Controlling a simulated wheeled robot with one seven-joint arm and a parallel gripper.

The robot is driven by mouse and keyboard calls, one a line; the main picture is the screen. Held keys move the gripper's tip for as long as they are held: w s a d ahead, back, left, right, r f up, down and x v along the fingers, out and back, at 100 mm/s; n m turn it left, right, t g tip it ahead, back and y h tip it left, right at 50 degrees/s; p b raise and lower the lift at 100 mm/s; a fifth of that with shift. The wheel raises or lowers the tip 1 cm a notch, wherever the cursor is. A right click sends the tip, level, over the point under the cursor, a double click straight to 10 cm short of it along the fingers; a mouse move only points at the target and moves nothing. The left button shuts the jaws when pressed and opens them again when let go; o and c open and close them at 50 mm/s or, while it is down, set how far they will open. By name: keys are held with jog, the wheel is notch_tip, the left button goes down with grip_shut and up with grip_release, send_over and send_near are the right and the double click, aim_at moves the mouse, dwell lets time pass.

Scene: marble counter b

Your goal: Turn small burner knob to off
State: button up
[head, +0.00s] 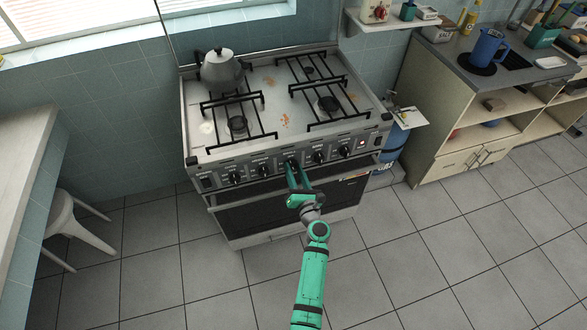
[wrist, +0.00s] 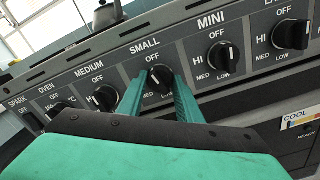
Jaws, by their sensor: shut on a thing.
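The black small burner knob (wrist: 159,76) sits under the SMALL and OFF labels on the stove's front panel, in the middle of the wrist view. My gripper (wrist: 158,80) has a green finger on each side of this knob and is shut on it. In the head view my gripper (head: 291,164) reaches the middle of the knob row, and it largely hides the knob there. The fingers cover the panel printing beside the knob. I cannot clearly tell which way the knob's pointer is turned.
The MEDIUM knob (wrist: 103,98) is close on the left and the MINI knob (wrist: 222,57) close on the right. The oven door handle (head: 238,200) runs below the panel. A grey kettle (head: 221,70) stands on the back left burner. The tiled floor (head: 440,250) is clear.

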jog(key=shift+f+m, duration=0.15)
jog(key=shift+m, duration=0.65)
jog(key=shift+a, duration=0.15)
jog(key=shift+m, duration=0.4)
jog(key=shift+d+m, duration=0.2)
jog(key=shift+m, duration=0.2)
jog(key=o, duration=0.8)
jog(key=shift+s, duration=0.1)
jog(key=shift+a, duration=0.1)
